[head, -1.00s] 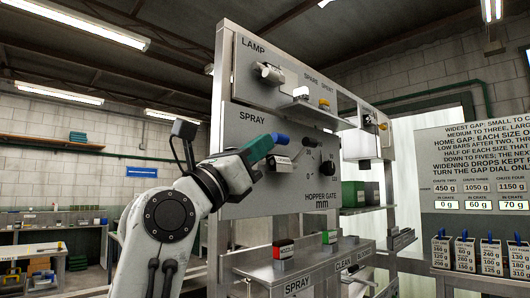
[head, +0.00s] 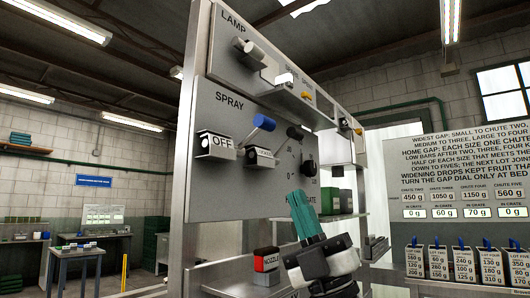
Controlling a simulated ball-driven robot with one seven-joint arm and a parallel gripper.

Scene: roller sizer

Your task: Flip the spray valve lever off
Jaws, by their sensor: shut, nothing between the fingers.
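The lever leans up and right, to the right of the OFF plate. The second plate's lettering is too small to read. My gripper (head: 301,205), with teal fingers, is shut and empty. It points up, below and right of the lever, apart from it in the picture.
A black dial (head: 309,168) sits on the panel right of the lever. The lamp control (head: 249,53) is above. A red-and-black nozzle block (head: 266,261) stands on the shelf beside my gripper. Labelled lot boxes (head: 464,265) stand at the right.

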